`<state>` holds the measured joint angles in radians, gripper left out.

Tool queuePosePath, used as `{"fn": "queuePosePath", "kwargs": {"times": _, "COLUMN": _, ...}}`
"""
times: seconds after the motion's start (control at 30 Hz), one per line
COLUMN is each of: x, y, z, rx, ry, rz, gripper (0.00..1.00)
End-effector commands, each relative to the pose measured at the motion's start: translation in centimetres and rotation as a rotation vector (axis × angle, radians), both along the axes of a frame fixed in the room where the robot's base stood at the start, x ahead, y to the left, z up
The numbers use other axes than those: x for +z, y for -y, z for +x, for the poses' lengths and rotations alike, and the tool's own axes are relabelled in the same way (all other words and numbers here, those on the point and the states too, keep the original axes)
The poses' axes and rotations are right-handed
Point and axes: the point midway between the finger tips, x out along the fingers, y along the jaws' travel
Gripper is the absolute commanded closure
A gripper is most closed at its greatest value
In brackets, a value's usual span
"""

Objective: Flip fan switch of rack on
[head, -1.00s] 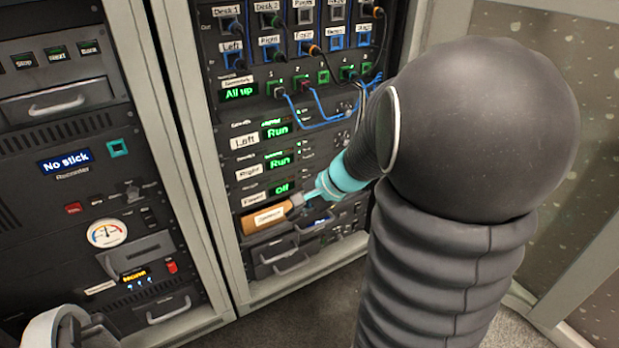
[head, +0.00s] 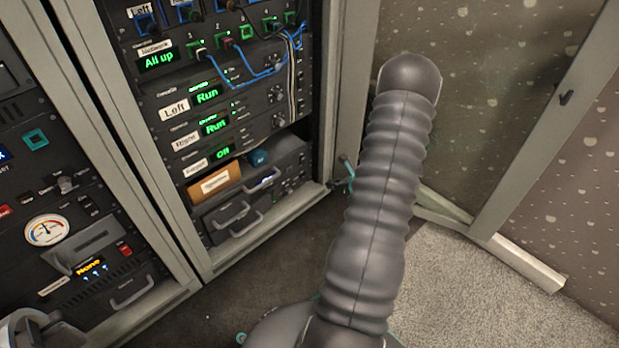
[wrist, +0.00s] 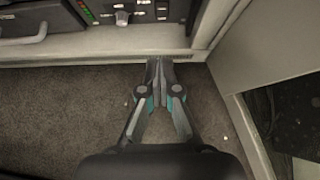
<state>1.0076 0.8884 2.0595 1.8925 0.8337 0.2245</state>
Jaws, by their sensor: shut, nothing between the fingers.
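The rack (head: 264,237) stands open-fronted at the left centre of the head view. Its stacked units show green displays reading All up, Run, Run and Off (head: 223,151). I cannot make out which control is the fan switch. My gripper (wrist: 159,66) is shut and empty in the wrist view. Above the sill, a dark panel (wrist: 125,14) with red and green lights and small controls shows. In the head view my arm hides most of the gripper.
An orange-brown labelled box (head: 214,183) sits in the rack above drawers with handles (head: 246,221). Blue cables (head: 262,74) hang across the upper units. A second rack with a gauge (head: 45,230) stands at left. Speckled panels (head: 500,90) bound the right. Carpet between is clear.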

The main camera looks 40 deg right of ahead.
Motion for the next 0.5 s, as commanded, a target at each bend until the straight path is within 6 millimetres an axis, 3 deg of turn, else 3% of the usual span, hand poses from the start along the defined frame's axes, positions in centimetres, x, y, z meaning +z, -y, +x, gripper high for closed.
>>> {"fn": "queuePosePath", "kwargs": {"times": 0.5, "x": -0.83, "y": 0.31, "z": 0.2, "rx": -0.018, "ry": -0.003, "rz": 0.008, "gripper": 1.0}}
